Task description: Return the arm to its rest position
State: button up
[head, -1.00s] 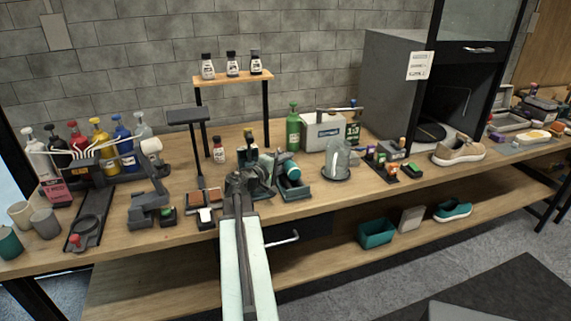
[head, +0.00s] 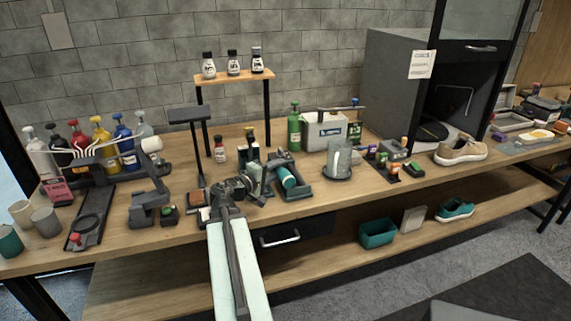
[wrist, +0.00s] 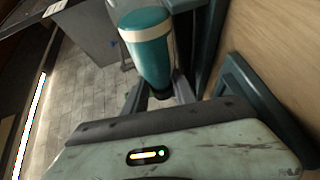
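My arm reaches up from the bottom of the head view to the workbench (head: 330,200). My gripper (head: 256,178) is at its end, over the bench's front part, left of a teal cylinder (head: 286,177) in a dark cradle (head: 302,191). In the wrist view my gripper's two dark fingers (wrist: 160,97) stand apart beyond the pale green housing. A teal cylinder with a cream band (wrist: 147,48) shows large just past them. I see nothing clamped between the fingers, though the tips are partly hidden.
Small dark pads (head: 197,199), a grey stand (head: 188,116) and a small brown bottle (head: 219,150) are near the gripper. A clear cup (head: 339,158) stands right of the cradle. Floor in front is clear.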

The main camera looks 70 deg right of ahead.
jog(key=shift+v, duration=1.05)
jog(key=shift+r, duration=0.15)
jog(key=shift+d, duration=0.1)
